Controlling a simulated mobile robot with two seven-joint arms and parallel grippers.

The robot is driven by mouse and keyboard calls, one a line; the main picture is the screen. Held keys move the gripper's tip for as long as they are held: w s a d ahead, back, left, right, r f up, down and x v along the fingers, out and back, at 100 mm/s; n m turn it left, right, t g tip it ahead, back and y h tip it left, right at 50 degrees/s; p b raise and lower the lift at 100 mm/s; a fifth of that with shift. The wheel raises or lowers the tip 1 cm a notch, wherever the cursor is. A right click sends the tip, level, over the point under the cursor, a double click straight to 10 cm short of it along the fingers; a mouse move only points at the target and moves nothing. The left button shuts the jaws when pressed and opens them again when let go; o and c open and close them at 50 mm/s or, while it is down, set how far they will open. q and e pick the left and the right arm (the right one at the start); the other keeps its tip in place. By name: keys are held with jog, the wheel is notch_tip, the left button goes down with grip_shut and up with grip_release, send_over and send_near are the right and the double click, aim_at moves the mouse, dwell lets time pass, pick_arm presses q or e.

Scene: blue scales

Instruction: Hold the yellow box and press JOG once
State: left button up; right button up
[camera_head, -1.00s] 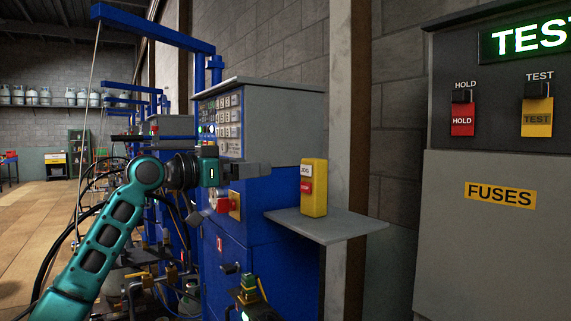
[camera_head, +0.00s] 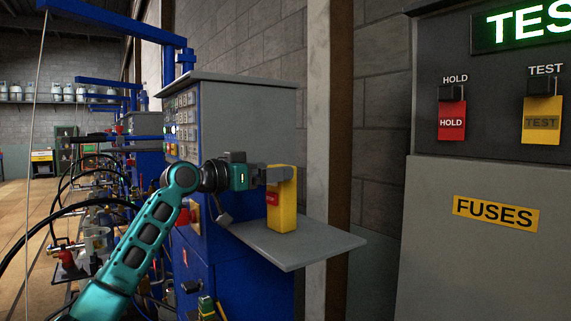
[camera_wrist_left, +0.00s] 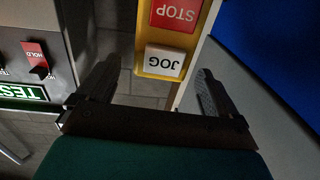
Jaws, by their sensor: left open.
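The yellow box (camera_head: 284,218) stands upright on a grey shelf (camera_head: 300,243). Its red STOP button (camera_head: 271,198) shows in the head view, where my left gripper (camera_head: 279,174) is at the box's top and hides the JOG button. The left wrist view shows the box (camera_wrist_left: 187,48) upside down, with the white JOG button (camera_wrist_left: 164,62) nearest the palm and the red STOP button (camera_wrist_left: 175,14) beyond. My left gripper (camera_wrist_left: 158,68) is open there, one finger on each side of the box's top end, with visible gaps. My right gripper is not in view.
A blue and grey cabinet (camera_head: 240,125) stands behind the shelf. A grey panel with HOLD (camera_head: 452,120) and TEST (camera_head: 541,121) switches stands at the right. A pillar (camera_head: 319,150) rises behind the shelf. The shelf's right part is bare.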

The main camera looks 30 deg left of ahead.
pick_arm(q)
jog(key=p+x, duration=0.1)
jog(key=x, duration=0.4)
jog(key=shift+w+d, duration=0.15)
jog(key=shift+w, duration=0.25)
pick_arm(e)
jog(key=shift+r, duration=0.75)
pick_arm(q)
jog(key=c, duration=1.2)
jog(key=shift+c, duration=0.3)
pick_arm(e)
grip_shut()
